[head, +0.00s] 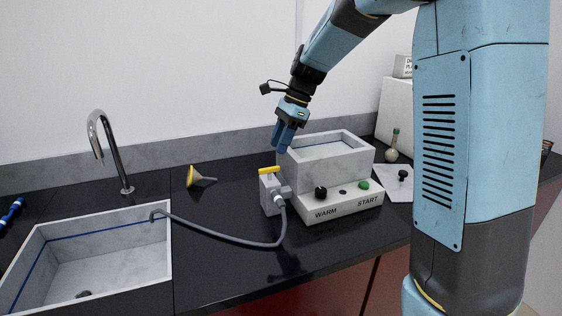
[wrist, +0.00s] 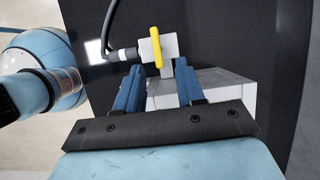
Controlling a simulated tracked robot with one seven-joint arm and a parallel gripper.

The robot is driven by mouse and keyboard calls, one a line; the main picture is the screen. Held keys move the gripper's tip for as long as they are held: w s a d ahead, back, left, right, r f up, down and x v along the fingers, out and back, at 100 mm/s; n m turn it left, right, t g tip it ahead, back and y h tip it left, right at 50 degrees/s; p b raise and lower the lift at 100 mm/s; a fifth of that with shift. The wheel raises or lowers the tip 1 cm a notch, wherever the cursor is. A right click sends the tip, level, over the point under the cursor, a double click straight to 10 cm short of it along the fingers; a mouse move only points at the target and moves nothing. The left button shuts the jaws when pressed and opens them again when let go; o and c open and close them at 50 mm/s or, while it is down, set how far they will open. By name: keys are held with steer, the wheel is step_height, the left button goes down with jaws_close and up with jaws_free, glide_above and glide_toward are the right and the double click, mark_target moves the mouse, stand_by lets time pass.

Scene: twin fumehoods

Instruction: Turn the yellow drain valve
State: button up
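The yellow drain valve handle (head: 268,170) sits on top of a grey valve block (head: 270,193) at the left end of the water bath (head: 340,200). In the wrist view the yellow handle (wrist: 156,50) is a narrow bar lying ahead of the fingertips, between their lines. My gripper (head: 284,147) points down just above and slightly right of the handle in the head view. Its two blue fingers (wrist: 158,68) are apart with nothing held between them. I see no contact with the handle.
A grey hose (head: 225,236) runs from the valve block to the sink (head: 95,260). The black counter front is clear.

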mark_target(269, 174)
steer(key=x, duration=0.6)
steer(key=shift+a+f, duration=0.1)
steer(key=shift+f, duration=0.1)
steer(key=shift+r, duration=0.15)
jaws_close()
